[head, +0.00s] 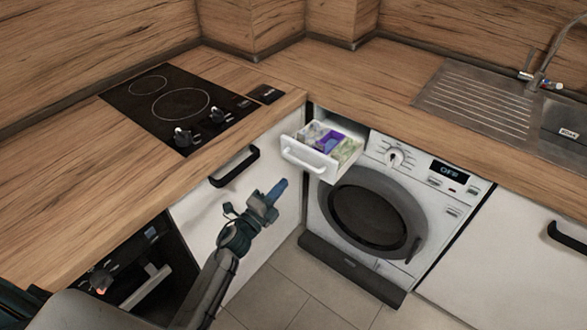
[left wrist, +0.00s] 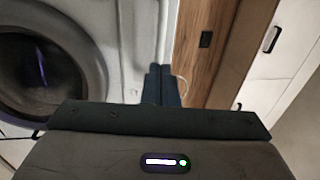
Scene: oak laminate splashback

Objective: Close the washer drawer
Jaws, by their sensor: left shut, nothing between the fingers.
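The washer drawer (head: 311,157) is pulled out from the top left of the white washing machine (head: 318,205). It has a white front with a handle, and purple and pale green compartments show inside. My left gripper (head: 281,186) is shut and empty, with blue fingertips. In the head view it is below and left of the drawer front, apart from it. In the left wrist view the shut fingers (left wrist: 160,72) point toward the washer's white front (left wrist: 115,35), beside its round door (left wrist: 45,60). The drawer cannot be made out there. My right gripper is not in view.
A white cabinet door with a black handle (head: 235,167) stands close to the left of my gripper. The oak worktop (head: 340,85) overhangs above. An oven (head: 125,265) is at lower left. The tiled floor (head: 275,295) before the washer is clear.

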